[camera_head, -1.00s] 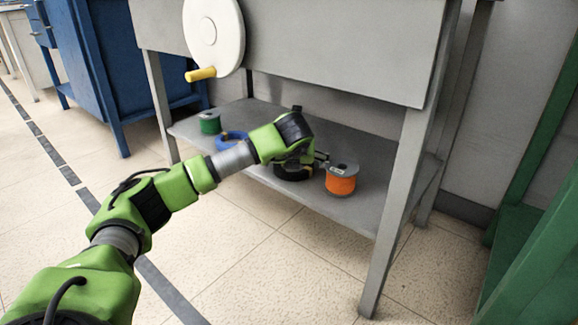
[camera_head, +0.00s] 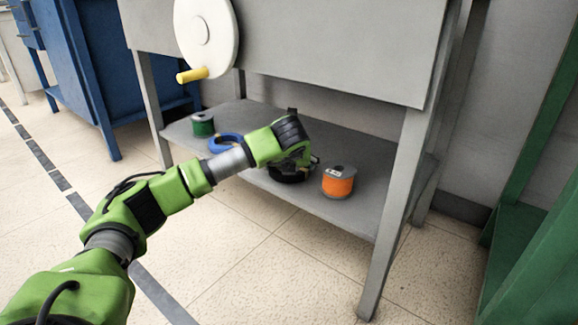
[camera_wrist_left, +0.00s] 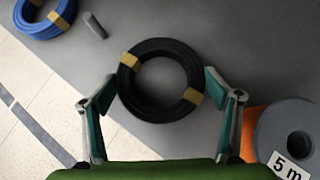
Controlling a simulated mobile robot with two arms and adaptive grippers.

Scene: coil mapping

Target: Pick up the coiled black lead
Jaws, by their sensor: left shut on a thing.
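The coiled black lead (camera_wrist_left: 160,112) lies as a ring with two tan bands on the grey shelf. It shows in the left wrist view and partly under my gripper in the head view (camera_head: 288,176). My left gripper (camera_wrist_left: 160,76) is shut on the coil from outside, one finger at its left edge and one at its right. In the head view the gripper (camera_head: 299,160) hides the back of the coil. I cannot see any gap between coil and shelf. My right gripper is not in view.
An orange spool (camera_head: 338,183) stands close to the right of the coil, labelled 5 m in the wrist view. A blue coil (camera_head: 225,142) and a green spool (camera_head: 202,125) are further left. The grey bench body (camera_head: 320,55) and its front right leg (camera_head: 388,225) frame the shelf (camera_head: 345,215).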

